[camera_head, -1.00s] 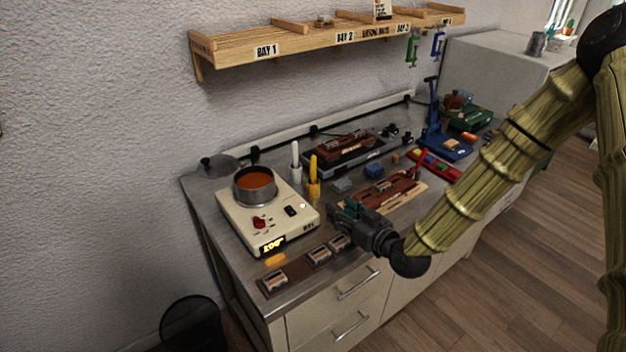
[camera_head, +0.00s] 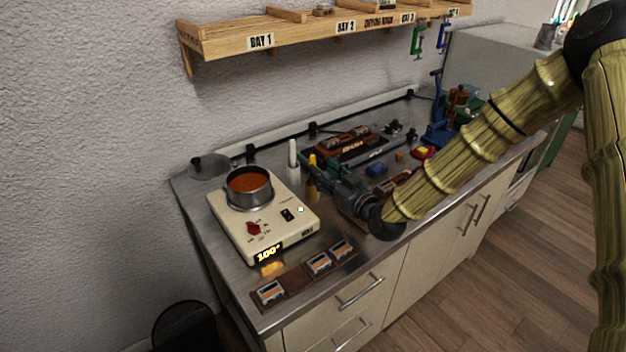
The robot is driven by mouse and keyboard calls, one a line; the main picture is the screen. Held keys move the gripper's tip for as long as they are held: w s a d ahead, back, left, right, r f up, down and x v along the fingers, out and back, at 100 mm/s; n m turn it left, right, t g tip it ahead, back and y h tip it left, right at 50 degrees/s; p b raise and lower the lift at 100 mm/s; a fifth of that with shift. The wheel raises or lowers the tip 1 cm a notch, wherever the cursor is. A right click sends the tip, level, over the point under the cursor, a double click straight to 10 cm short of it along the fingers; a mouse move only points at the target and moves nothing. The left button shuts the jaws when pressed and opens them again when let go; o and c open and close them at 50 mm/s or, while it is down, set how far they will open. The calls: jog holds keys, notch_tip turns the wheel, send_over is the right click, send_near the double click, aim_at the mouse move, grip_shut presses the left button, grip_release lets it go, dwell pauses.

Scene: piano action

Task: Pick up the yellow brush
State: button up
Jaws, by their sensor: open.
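The yellow brush (camera_head: 312,179) stands upright in its holder on the metal counter, to the right of the cream hot plate. My gripper (camera_head: 323,172) is open and sits right by the brush, on its right side and partly in front of it. I cannot tell whether the fingers touch the brush or stand around it. A white brush (camera_head: 293,158) stands upright just behind and to the left of the yellow one.
The cream hot plate (camera_head: 235,226) carries a metal pot (camera_head: 249,188) of orange liquid. A brown strip with several small blocks (camera_head: 289,286) lies at the front edge. A blue block (camera_head: 376,169) lies behind my arm. A wooden shelf (camera_head: 300,37) hangs above.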

jog(key=shift+a+f+p+x, duration=0.2)
jog(key=shift+p+x, duration=0.35)
jog(key=shift+x, duration=0.7)
jog(key=shift+a+f+p+x, duration=0.15)
jog(key=shift+p+x, duration=0.35)
jog(key=shift+x, duration=0.75)
jog(key=shift+s, duration=0.2)
jog(key=c, duration=0.9)
